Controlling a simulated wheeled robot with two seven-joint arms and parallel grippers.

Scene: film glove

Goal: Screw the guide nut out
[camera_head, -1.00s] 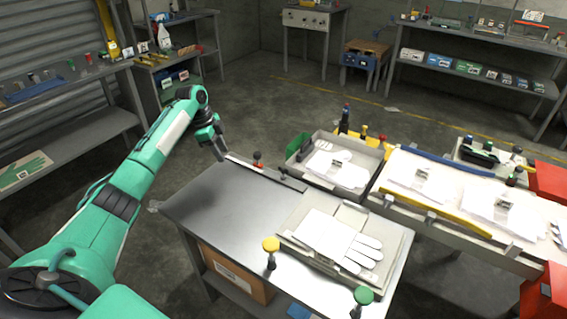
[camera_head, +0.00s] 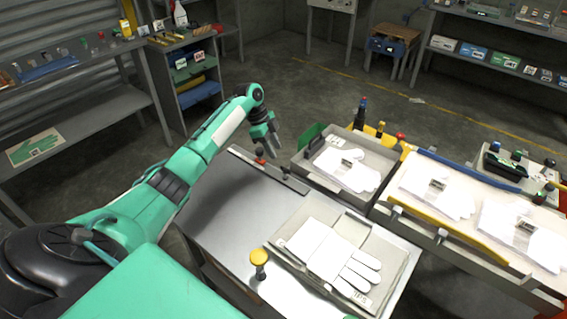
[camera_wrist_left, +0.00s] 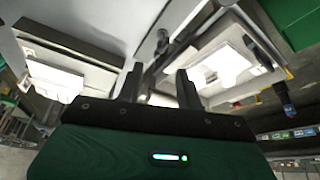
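No part is clearly marked as the guide nut. A small red-topped knob (camera_head: 260,153) stands by the dark rail (camera_head: 285,183) along the worktable's far edge; whether it is the nut I cannot tell. My left gripper (camera_head: 274,150) is right beside this knob in the head view, pointing down; contact cannot be told. In the left wrist view its two dark fingers (camera_wrist_left: 158,84) are apart with nothing clearly held between them. A dark post-like part (camera_wrist_left: 162,42) shows beyond the fingers there. My right gripper is in neither view.
A tray with a white glove (camera_head: 320,250) lies on the grey worktable (camera_head: 215,215), near a yellow knob (camera_head: 259,258). A grey bin (camera_head: 300,165) with gloves stands behind right. A longer glove bench (camera_head: 390,215) is at the right. Floor behind the table is free.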

